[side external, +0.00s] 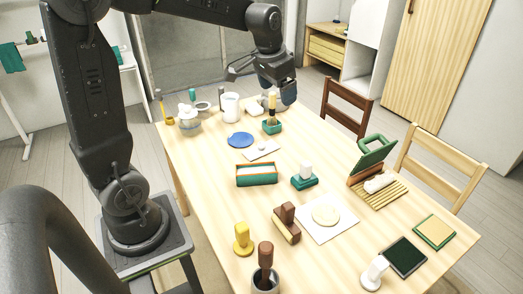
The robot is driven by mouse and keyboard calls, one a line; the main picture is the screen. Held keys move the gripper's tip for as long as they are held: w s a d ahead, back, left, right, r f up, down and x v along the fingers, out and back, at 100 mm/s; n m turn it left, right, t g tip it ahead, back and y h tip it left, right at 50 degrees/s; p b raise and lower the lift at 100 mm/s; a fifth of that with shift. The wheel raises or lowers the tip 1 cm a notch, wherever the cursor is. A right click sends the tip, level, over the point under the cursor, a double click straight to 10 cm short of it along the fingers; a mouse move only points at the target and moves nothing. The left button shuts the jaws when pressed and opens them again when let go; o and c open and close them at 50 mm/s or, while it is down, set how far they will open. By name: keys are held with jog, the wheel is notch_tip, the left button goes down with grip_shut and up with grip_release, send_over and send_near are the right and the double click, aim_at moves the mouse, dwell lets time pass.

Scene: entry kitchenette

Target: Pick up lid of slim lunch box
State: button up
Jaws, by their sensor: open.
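No object is clearly recognisable as the slim lunch box or its lid. One candidate is a long teal box (257,175) with an orange stripe and a pale band, near the table's middle. Another is a flat green-edged rectangle (435,231) with a tan top at the right; a dark flat rectangle (405,257) lies beside it. My gripper (277,95) is open, pointing down over the far end of the table, well beyond the teal box. Its fingers are small and partly hidden. I see nothing held in it.
A teal-based brush-like item (271,126) stands just below my gripper. A white cup (231,107), jars and a blue disc (240,140) are nearby. Several stamp-like blocks fill the near half of the wooden table (205,165). Two chairs stand along the right edge.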

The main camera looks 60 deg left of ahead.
jog(key=w+a+f+g, duration=0.1)
jog(key=w+a+f, duration=0.65)
jog(key=a, duration=0.35)
jog(key=g+h, duration=0.1)
jog(key=g, duration=0.1)
send_over(257, 151)
jog(key=shift+n, duration=0.3)
jog(key=f, duration=2.6)
jog(key=shift+s+d, duration=0.25)
jog(key=shift+s, duration=0.05)
jog(key=shift+w+a+f, duration=0.1)
jog(key=shift+w+f, duration=0.05)
jog(key=shift+f, duration=1.4)
jog(key=shift+w+a+f, duration=0.1)
jog(key=shift+f, duration=1.4)
jog(key=c, duration=0.7)
